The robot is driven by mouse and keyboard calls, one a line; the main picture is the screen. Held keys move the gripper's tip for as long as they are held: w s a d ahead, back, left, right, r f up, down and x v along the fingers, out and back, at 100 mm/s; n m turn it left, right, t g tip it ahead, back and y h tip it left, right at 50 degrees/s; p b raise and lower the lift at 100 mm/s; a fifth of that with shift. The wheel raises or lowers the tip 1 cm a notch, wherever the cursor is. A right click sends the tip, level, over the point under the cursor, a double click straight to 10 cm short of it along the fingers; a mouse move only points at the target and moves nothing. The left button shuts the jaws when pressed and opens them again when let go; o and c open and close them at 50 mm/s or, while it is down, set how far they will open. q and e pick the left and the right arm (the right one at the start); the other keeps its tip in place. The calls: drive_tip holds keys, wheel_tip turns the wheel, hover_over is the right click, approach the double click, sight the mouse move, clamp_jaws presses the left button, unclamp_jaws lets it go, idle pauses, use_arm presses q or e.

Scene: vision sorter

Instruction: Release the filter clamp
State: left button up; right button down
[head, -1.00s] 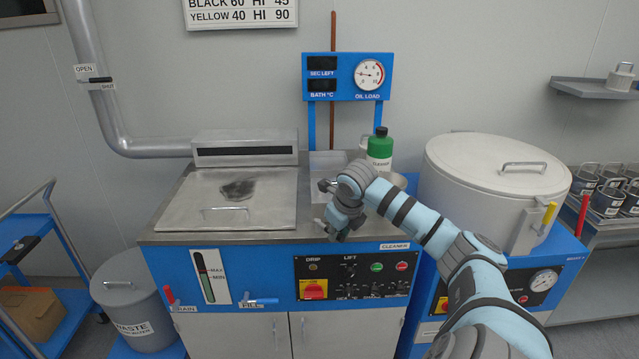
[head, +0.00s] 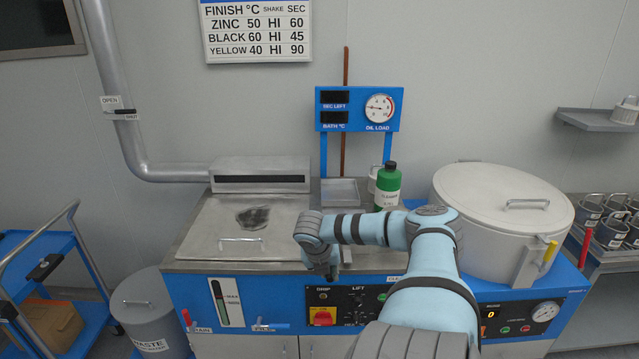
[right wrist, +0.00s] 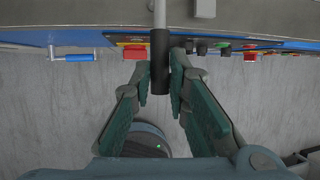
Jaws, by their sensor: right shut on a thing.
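My right gripper (head: 328,268) is at the front edge of the wash machine's steel top, just above the control panel, and points down. In the right wrist view the fingers (right wrist: 162,76) are closed around a black handle (right wrist: 160,62) on a thin metal rod. This looks like the filter clamp's lever, but no label on it shows. In the head view my wrist and gripper hide the handle and whatever it is fixed to. My left gripper is not in view.
The steel lid (head: 225,224) is shut to the left. The green cleaner bottle (head: 388,186) stands behind my forearm. A white drum (head: 500,195) is at the right. The control panel (head: 375,298) with its red switch (head: 322,317) is just below. A blue cart (head: 40,260) stands far left.

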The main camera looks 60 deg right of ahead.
idle(0.4)
drive_tip(key=c, duration=1.6)
unclamp_jaws()
drive_tip(key=shift+o, duration=0.2)
drive_tip(key=shift+w+a, duration=0.1)
drive_tip(key=shift+r, duration=0.1)
drive_tip(key=a, duration=1.2)
drive_tip(key=shift+a+r, duration=0.25)
drive_tip(key=shift+r, duration=0.2)
drive_tip(key=shift+w, duration=0.1)
